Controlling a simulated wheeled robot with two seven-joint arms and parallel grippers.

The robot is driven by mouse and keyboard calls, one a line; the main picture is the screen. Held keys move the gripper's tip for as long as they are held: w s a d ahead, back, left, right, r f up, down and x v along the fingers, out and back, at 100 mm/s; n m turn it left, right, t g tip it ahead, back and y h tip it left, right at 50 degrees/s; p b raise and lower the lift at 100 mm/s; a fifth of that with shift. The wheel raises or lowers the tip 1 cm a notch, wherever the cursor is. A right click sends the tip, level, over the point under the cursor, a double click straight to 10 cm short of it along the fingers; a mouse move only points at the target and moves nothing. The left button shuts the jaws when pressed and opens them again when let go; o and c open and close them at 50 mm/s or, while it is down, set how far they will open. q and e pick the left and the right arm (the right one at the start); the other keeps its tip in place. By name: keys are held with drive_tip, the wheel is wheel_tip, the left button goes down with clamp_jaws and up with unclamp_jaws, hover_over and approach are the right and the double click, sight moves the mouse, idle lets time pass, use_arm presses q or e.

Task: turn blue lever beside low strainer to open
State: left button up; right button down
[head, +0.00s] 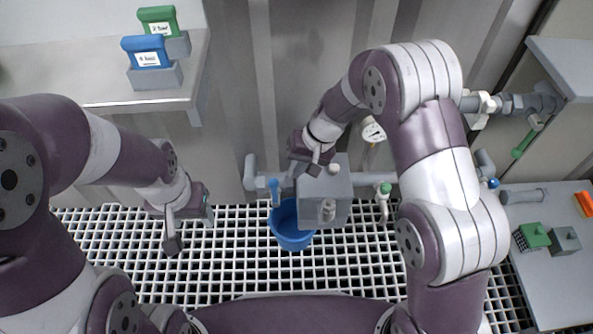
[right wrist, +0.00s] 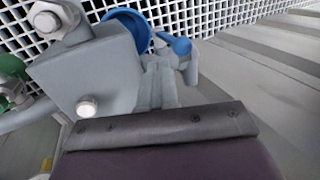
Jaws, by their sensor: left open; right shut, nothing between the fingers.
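The blue lever (head: 274,190) stands on a grey valve on the pipe, left of a grey box-shaped housing (head: 338,205). It also shows in the right wrist view (right wrist: 180,46), just beyond the fingertips. I cannot tell for certain which part is the low strainer. My right gripper (head: 300,168) is shut and empty, above and behind the housing's left edge; its fingers (right wrist: 157,82) point towards the lever, and contact cannot be made out. My left gripper (head: 190,228) is open and empty over the grating, well left of the lever.
A blue bucket (head: 292,232) stands below the lever and housing. A green-handled valve (head: 384,190) is on the pipe to the right, with a gauge (head: 372,131) above. A shelf (head: 105,92) with labelled blocks is at upper left; a table (head: 545,275) is at right.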

sight(275, 193)
use_arm(q)
wheel_tip(275, 193, down, 5)
drive_tip(key=b, duration=0.3)
drive_tip(key=shift+r+b, duration=0.15)
drive_tip(key=shift+b, duration=0.15)
use_arm(e)
drive_tip(key=x, duration=0.7)
drive_tip(key=shift+f, duration=0.35)
use_arm(q)
drive_tip(key=shift+r, duration=0.1)
drive_tip(key=shift+r+p, duration=0.4)
drive_tip(key=shift+p, duration=0.05)
use_arm(e)
drive_tip(key=shift+a+r, duration=0.15)
drive_tip(key=shift+a, duration=0.2)
